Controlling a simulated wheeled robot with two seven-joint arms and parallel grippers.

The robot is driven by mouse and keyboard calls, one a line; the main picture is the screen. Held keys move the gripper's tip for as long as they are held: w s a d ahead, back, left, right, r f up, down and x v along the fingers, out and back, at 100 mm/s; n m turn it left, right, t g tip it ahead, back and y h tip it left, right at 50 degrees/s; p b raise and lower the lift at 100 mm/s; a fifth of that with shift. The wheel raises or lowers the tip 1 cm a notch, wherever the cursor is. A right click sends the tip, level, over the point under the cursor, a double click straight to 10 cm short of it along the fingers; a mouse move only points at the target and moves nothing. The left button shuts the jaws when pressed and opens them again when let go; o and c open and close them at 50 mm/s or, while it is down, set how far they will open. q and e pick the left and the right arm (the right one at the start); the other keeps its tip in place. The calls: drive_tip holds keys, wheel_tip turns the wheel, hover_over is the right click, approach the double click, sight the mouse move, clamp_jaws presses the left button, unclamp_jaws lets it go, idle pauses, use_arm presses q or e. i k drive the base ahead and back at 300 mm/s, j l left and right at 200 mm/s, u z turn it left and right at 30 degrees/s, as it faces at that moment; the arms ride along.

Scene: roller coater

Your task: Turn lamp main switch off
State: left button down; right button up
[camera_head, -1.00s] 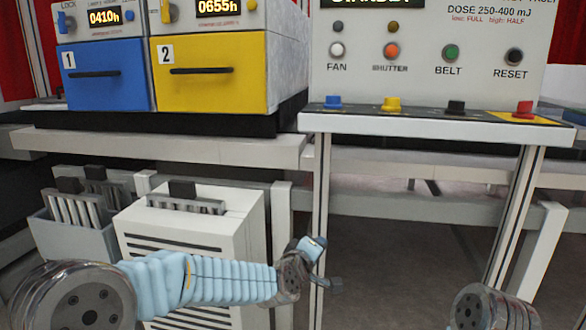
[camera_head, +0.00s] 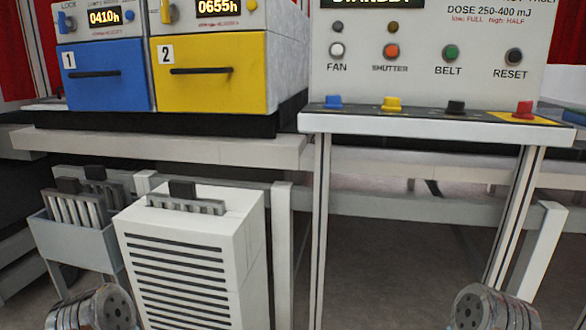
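Two lamp units stand at the upper left: a blue drawer (camera_head: 105,77) marked 1 under a 0410h display, and a yellow drawer (camera_head: 210,72) marked 2 under a 0655h display. Small knobs sit above each drawer, partly cut off by the top edge. The control panel (camera_head: 430,50) at the upper right carries FAN, SHUTTER, BELT and RESET lamps and a partly cut display. No control labelled as the lamp main switch can be read. Neither of my grippers shows; only my arm joints appear at the bottom left and bottom right.
A shelf below the panel bears a blue button (camera_head: 333,101), yellow button (camera_head: 391,104), black button (camera_head: 455,107) and red button (camera_head: 524,109). A white vented box (camera_head: 190,250) and a grey bin (camera_head: 75,235) stand below the lamp units. Space under the panel shelf is open.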

sight(524, 107)
drive_tip(key=z, duration=1.25)
